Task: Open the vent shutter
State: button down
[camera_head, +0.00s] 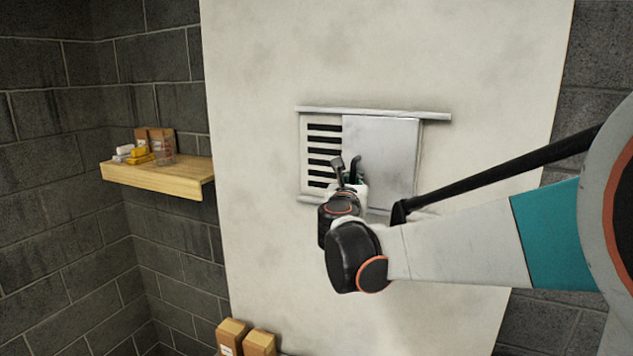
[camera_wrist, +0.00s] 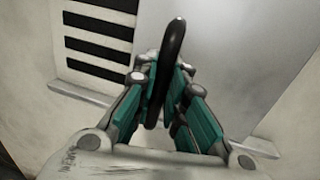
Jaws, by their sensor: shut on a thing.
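The vent shutter (camera_head: 385,145) is a plain light-grey panel set between a top and a bottom rail on the pale wall panel. It covers the right part of the vent, and dark slats (camera_head: 323,152) show to its left. The shutter also fills the upper middle of the wrist view (camera_wrist: 235,45), with the slats (camera_wrist: 95,45) at upper left. A black upright handle (camera_wrist: 172,50) stands in front of the shutter near its left edge. My gripper (camera_head: 347,172) is shut on this handle, with teal fingers on both sides of it. The handle's lower part is partly hidden between the fingers.
The top rail (camera_head: 430,116) extends to the right past the shutter. A wooden shelf (camera_head: 160,182) at left holds small boxes and yellow and white items. Two cardboard boxes (camera_head: 245,340) stand low at the wall. The wall around the vent is clear.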

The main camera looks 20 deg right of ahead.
jog(key=shift+s+d, duration=0.45)
jog(key=shift+s, duration=0.05)
jog(key=c, duration=1.6)
grip_release()
jog(key=shift+a, duration=0.1)
jog(key=shift+c, duration=0.2)
jog(key=v, duration=1.2)
